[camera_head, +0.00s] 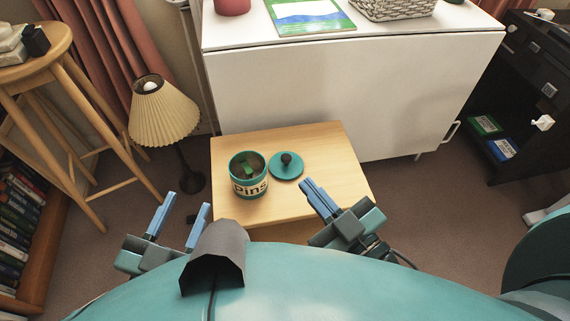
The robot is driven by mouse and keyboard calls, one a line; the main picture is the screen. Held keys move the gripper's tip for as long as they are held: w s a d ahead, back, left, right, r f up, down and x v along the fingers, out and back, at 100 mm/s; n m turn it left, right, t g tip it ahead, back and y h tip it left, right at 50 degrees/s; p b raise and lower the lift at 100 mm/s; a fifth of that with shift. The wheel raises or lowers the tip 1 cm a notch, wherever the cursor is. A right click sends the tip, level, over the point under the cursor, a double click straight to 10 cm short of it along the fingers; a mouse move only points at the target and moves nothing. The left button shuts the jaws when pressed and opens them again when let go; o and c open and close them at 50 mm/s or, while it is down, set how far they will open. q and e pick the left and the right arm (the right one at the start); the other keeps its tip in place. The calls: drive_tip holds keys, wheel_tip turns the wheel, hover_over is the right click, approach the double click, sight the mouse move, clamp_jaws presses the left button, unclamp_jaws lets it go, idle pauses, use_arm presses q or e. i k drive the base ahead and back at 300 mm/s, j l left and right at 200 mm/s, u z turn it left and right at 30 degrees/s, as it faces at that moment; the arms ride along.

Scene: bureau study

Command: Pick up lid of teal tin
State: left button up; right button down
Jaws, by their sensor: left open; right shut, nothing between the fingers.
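The teal tin (248,187), labelled "Pins", stands uncovered on a small wooden table (325,165), with something green inside it. Its round teal lid (278,170) with a dark knob (286,158) lies flat on the table just right of the tin. My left gripper (181,213) is open and empty, to the left of the table's front. My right gripper (318,198) is shut and empty, near the table's front right, in front of and to the right of the lid. Neither gripper touches the tin or the lid.
A white cabinet (350,95) stands behind the table, bearing a green book (308,15) and a woven basket (395,8). A lamp (163,112) and a wooden stool (50,60) are at left. A dark desk (530,75) is at right. The table's right part is clear.

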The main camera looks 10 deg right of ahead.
sight(286, 165)
drive_tip(key=l+u, duration=0.15)
drive_tip(key=u, duration=0.2)
drive_tip(key=l+u, duration=0.2)
drive_tip(key=u, duration=0.15)
drive_tip(key=l+u, duration=0.2)
drive_tip(key=u, duration=0.15)
